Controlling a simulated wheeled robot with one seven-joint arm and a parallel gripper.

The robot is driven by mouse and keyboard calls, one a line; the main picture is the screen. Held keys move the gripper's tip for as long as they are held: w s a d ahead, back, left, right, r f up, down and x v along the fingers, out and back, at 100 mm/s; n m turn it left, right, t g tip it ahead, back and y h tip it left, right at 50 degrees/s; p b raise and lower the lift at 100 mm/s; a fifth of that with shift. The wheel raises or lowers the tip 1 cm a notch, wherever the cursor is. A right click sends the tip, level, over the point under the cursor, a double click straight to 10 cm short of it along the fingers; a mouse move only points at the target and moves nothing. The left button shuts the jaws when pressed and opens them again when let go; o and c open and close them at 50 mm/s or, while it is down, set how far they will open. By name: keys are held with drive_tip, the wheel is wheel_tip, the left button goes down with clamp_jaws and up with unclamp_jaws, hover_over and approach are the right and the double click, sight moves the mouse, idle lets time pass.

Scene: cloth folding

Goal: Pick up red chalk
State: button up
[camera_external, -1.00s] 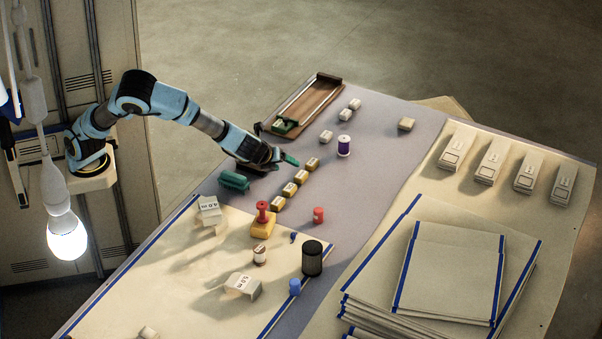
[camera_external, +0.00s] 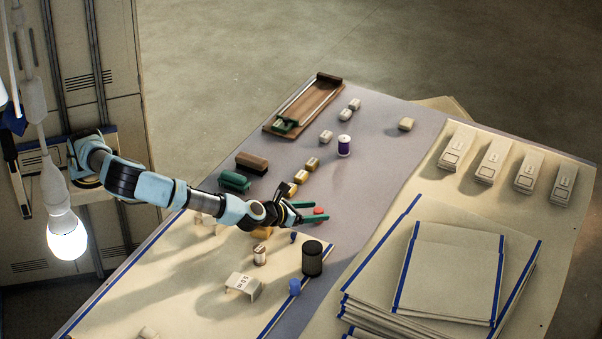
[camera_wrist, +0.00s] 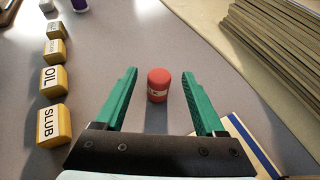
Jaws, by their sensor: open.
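The gripper is open and empty. My wrist hides most of the yellow block (camera_external: 262,233) and the red-handled item near it.
Yellow labelled blocks (camera_wrist: 53,84) stand in a row left of my gripper. A black cylinder (camera_external: 312,259) and a small blue piece (camera_external: 293,237) stand near in front. A purple spool (camera_external: 344,146) is farther back. Stacked boards (camera_external: 450,270) lie at right.

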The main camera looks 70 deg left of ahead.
sight(327, 211)
drive_tip(key=x, duration=0.5)
drive_tip(key=shift+f, duration=0.25)
drive_tip(key=shift+c, duration=0.4)
clamp_jaws()
